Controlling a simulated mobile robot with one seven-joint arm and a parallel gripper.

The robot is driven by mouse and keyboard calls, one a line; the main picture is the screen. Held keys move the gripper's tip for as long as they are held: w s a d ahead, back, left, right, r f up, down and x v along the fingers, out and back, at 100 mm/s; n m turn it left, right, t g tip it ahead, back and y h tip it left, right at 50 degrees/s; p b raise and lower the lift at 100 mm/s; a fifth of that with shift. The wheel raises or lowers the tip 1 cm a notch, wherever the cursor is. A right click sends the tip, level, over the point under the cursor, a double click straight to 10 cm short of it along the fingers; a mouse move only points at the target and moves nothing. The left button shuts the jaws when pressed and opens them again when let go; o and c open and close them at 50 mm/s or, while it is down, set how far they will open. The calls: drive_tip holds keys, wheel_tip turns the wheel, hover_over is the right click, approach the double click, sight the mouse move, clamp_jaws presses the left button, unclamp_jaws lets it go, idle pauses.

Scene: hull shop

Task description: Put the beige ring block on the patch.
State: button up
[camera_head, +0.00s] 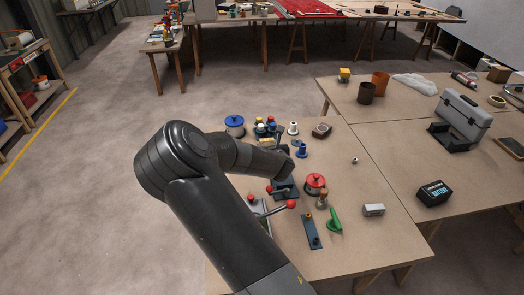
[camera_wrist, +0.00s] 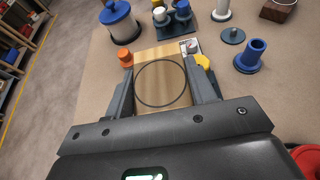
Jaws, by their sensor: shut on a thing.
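My gripper (camera_wrist: 162,84) is shut on the beige ring block (camera_wrist: 160,82), a pale wooden block with a dark circle on its top face, with one dark finger on each side. In the head view a beige piece of the block (camera_head: 266,142) shows just beyond my forearm; my fingers are hidden there. I cannot tell whether the block touches the table. I cannot pick out the patch with certainty in either view.
Close beyond the block stand a blue-lidded pot (camera_wrist: 118,20), a dark holder with coloured pieces (camera_wrist: 174,18) and a blue spool (camera_wrist: 250,56). Orange (camera_wrist: 125,57) and yellow (camera_wrist: 203,62) pieces flank it. A red-lidded pot (camera_head: 315,182) stands right. Table (camera_head: 365,185) is partly clear there.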

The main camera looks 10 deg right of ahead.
drive_tip(key=shift+s+d+r, duration=0.2)
drive_tip(key=shift+d+r, duration=0.05)
drive_tip(key=shift+d, duration=0.35)
drive_tip(key=s+d+m+g+h, duration=0.1)
drive_tip(key=s+d+m+h, duration=0.25)
drive_tip(key=d, duration=0.95)
drive_tip(key=s+d+m+g+h, duration=0.1)
drive_tip(key=s+d+m+h, duration=0.2)
drive_tip(key=d, duration=0.9)
drive_tip(key=s+d+m+g+h, duration=0.3)
drive_tip(key=s+d, duration=0.5)
drive_tip(key=d, duration=0.3)
drive_tip(key=s+d+m+g+h, duration=0.35)
drive_tip(key=s+d, duration=0.55)
drive_tip(key=d, duration=0.3)
hover_over(386, 183)
drive_tip(key=shift+y, duration=0.3)
wheel_tip(386, 183, down, 7)
drive_tip(key=shift+d+r, duration=0.1)
drive_tip(key=shift+r, duration=0.05)
drive_tip(key=shift+m, duration=0.3)
drive_tip(key=shift+f, duration=2.05)
